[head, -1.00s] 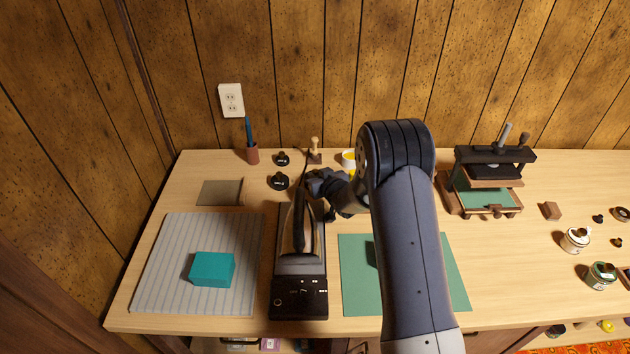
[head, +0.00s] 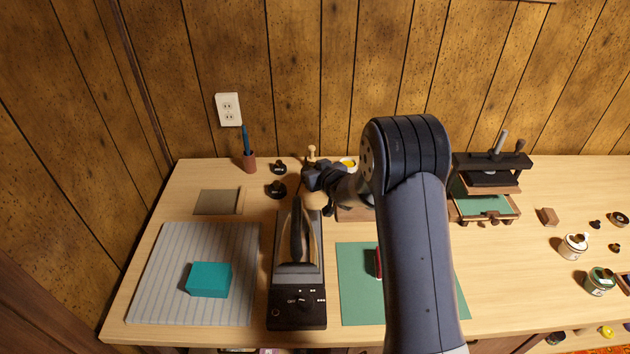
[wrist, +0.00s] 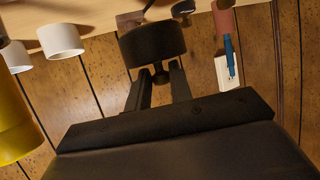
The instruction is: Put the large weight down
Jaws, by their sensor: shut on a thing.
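My gripper (wrist: 159,76) is shut on the knob of a large black round weight (wrist: 152,45), seen in the wrist view. The weight hangs from the fingertips; I cannot tell its exact height over the table. In the head view my gripper (head: 314,180) is over the back of the table, behind the iron, and the held weight cannot be made out clearly. Two other black knobbed weights stand to its left, one farther back (head: 279,167) and one nearer (head: 275,190).
The iron (head: 298,240) stands just in front of my gripper. A brown cup with a blue tool (head: 249,162) and a grey plate (head: 217,202) are at back left. A teal block (head: 209,280) lies on the striped mat (head: 180,250). A press (head: 490,185) stands to the right.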

